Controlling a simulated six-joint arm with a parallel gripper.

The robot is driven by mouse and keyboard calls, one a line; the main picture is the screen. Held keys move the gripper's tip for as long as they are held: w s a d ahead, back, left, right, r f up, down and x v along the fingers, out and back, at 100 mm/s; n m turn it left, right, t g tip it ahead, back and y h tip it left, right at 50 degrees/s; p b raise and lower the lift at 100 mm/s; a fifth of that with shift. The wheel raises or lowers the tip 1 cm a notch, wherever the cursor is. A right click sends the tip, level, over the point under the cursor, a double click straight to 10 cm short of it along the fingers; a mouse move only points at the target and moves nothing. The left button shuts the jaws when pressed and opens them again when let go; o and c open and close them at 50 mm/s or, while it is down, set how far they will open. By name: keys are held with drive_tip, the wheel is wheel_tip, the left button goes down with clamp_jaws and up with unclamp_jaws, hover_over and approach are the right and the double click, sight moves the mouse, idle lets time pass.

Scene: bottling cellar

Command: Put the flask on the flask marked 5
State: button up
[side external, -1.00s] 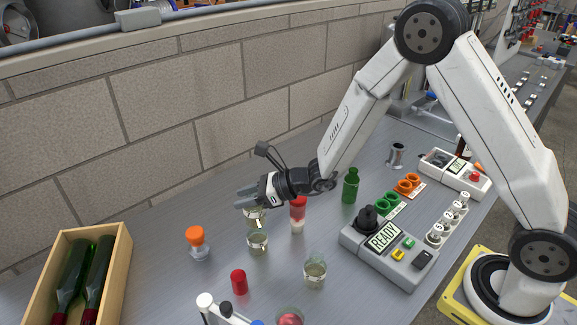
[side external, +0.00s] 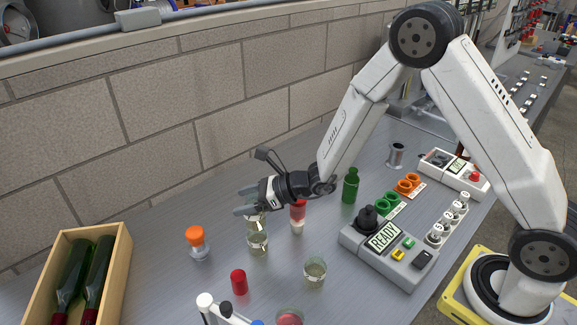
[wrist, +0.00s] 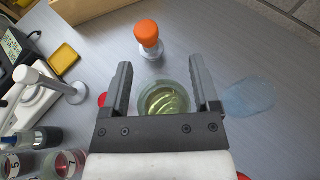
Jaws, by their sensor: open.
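A clear glass flask (side external: 257,240) with pale yellow-green liquid stands on the grey bench below my gripper (side external: 245,201). In the wrist view, the same flask (wrist: 165,100) shows between the two fingers of my gripper (wrist: 160,64), with space on both sides. The fingers are open and hold nothing. The flask marked 5 (wrist: 15,165) is at the lower left corner of the wrist view, partly cut off, with reddish contents. I cannot pick it out in the side view. Another flask with pale liquid (side external: 315,273) stands to the right and nearer the camera.
A flask marked 7 (wrist: 68,163) stands beside the 5. An orange-topped stopper (side external: 196,240), a red cap (side external: 239,282) and a red-and-white container (side external: 298,215) stand around the flask. A wooden crate (side external: 120,270) is left; the READY box (side external: 385,250) is right.

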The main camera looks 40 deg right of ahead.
drive_tip(key=shift+r, duration=0.1)
drive_tip(key=shift+r, duration=0.15)
drive_tip(key=shift+s+d+r, duration=0.25)
drive_tip(key=shift+s+d, duration=0.1)
drive_tip(key=shift+d, duration=0.05)
drive_tip(key=v, duration=1.1)
drive_tip(key=shift+a, duration=0.1)
